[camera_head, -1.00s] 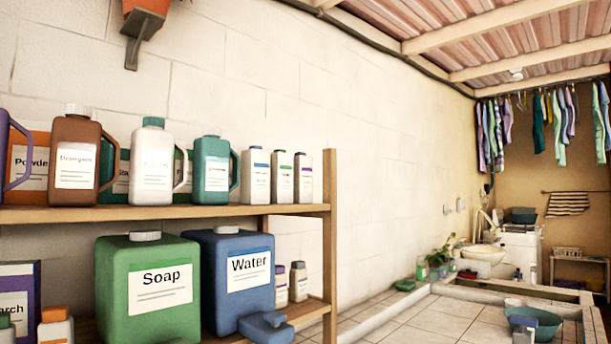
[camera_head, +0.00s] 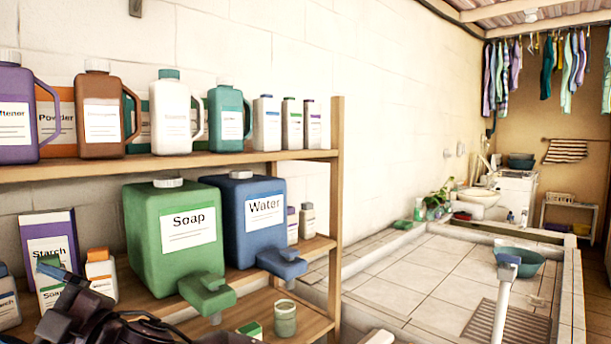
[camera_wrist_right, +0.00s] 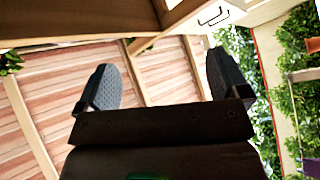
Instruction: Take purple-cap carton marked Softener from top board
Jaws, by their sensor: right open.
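The purple-cap carton (camera_head: 312,124) is small and white with a label too small to read. It stands upright on the top board (camera_head: 225,158), rightmost in a row with a green-cap carton (camera_head: 291,124) and a blue-cap carton (camera_head: 267,124). A dark gripper part of mine, seemingly the left (camera_head: 62,285), shows at the lower left in front of the lower shelf, well away from the carton; its jaw gap is unclear. My right gripper (camera_wrist_right: 163,78) is open and empty in the right wrist view, with roof panels and greenery beyond it.
Several jugs stand left of the cartons, including a purple jug (camera_head: 15,115) with a partly cut label ending "ftener". A shelf post (camera_head: 336,200) stands just right of the purple-cap carton. Green Soap (camera_head: 150,250) and blue Water (camera_head: 238,245) containers fill the board below.

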